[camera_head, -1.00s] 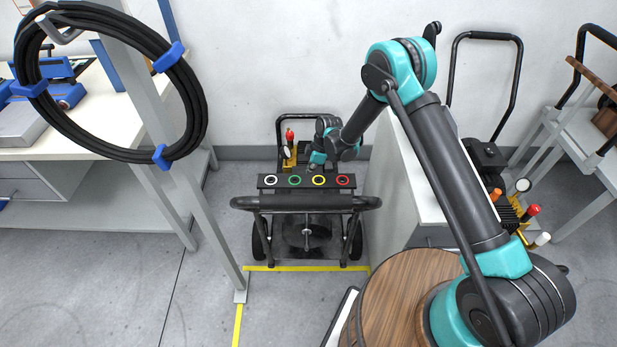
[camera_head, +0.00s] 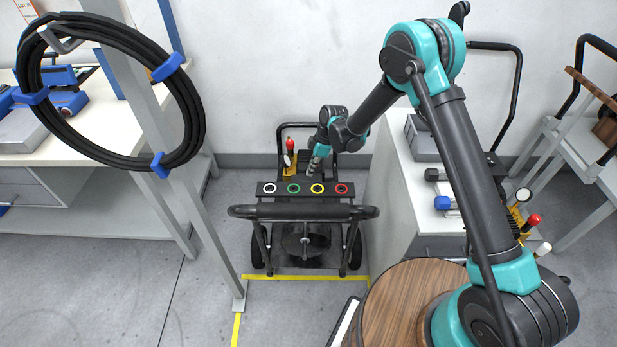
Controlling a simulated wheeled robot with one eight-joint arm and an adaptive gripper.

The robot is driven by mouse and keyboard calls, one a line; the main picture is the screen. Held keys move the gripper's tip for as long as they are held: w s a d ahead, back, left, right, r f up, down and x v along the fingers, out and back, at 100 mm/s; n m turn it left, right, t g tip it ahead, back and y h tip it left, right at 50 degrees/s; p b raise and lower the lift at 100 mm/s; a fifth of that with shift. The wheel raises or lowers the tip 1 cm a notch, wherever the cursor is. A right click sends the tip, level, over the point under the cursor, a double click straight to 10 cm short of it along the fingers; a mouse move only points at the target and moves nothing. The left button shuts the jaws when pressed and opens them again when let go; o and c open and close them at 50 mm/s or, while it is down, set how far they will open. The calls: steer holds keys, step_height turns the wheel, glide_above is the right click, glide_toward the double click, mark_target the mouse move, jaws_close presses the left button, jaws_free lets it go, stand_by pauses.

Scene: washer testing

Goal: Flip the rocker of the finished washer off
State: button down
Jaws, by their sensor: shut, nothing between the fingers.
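A pressure washer (camera_head: 303,213) on a black wheeled frame stands on the floor in the middle. Its front panel (camera_head: 262,189) carries white, green, yellow and red rings. Behind the panel are a red-topped yellow part and a small gauge (camera_head: 287,160). No rocker can be made out; it may be hidden or too small. My gripper (camera_head: 312,172) is shut and empty, pointing down behind the panel near the green and yellow rings. I cannot tell whether it touches the washer. A second washer (camera_head: 520,205) is partly hidden behind my arm at the right.
A white cabinet (camera_head: 392,185) with tools on top stands right of the middle washer. A post with a black hose coil (camera_head: 190,110) and a workbench (camera_head: 95,195) are at the left. Yellow tape (camera_head: 300,278) marks the floor in front.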

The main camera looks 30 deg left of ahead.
steer(key=shift+s+d+r, duration=0.1)
steer(key=shift+d+r, duration=0.25)
steer(key=shift+r, duration=0.5)
steer(key=shift+d+r, duration=0.3)
steer(key=shift+r, duration=0.6)
steer(key=shift+s+d+r, duration=0.1)
steer(key=shift+d+r, duration=0.25)
steer(key=shift+r, duration=0.5)
steer(key=w+d+r+m+t, duration=0.25)
steer(key=d+r+m, duration=0.35)
steer(key=d, duration=0.8)
steer(key=w+d+r+m+t, duration=0.1)
steer(key=w+d+r+m, duration=0.35)
steer(key=d+r, duration=0.7)
steer(key=s+d+m+t+h, duration=0.1)
steer(key=s+d+m, duration=0.3)
steer(key=d, duration=0.6)
steer(key=s+d+f+m+h, duration=0.1)
steer(key=s+d+m, duration=0.4)
steer(key=d, duration=0.5)
steer(key=s+d+m+t, duration=0.1)
steer(key=s+d+m, duration=0.3)
steer(key=s+d, duration=0.4)
steer(key=shift+s+d+f+m+t+h, duration=0.2)
steer(key=shift+d+m+t+h, duration=0.2)
steer(key=shift+d, duration=0.7)
steer(key=c, duration=2.2)
jaws_free()
